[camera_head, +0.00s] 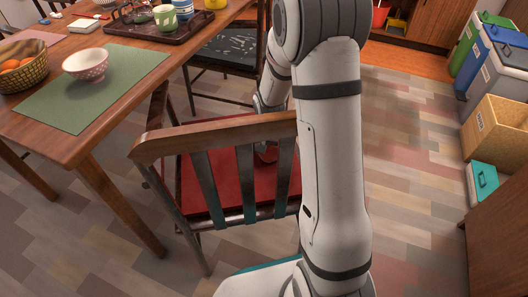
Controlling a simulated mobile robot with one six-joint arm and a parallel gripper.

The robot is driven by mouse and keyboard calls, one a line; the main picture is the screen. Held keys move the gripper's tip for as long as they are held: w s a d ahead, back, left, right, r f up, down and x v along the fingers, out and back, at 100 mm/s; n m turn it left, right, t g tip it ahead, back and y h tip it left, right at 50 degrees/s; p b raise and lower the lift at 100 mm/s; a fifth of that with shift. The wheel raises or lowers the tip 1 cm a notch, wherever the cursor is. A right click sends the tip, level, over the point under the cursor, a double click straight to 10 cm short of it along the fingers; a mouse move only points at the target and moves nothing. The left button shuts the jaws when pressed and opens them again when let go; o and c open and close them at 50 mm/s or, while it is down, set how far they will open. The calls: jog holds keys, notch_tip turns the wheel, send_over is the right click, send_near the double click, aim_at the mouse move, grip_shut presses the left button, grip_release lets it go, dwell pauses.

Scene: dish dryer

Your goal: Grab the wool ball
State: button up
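A wooden chair (218,136) with a red seat (195,190) stands in the middle of the view, its slatted back towards me. My arm reaches over and past the chair back, and its far end goes down over the seat. My gripper is mostly hidden behind the chair's top rail, the slats and my own arm, so its fingers cannot be made out. A small dark red shape (266,154) shows between the slats near the arm's end. I cannot tell whether it is the wool ball. No other wool ball is clearly seen.
A wooden table (80,145) at the left bears a basket of oranges (22,66), a bowl (86,64) on a green mat (120,75) and a dark tray (190,34). Another chair (225,55) stands behind. Bins (495,75) and a box (492,130) line the right.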

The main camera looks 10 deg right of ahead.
jog(key=c, duration=0.8)
jog(key=shift+c, duration=0.2)
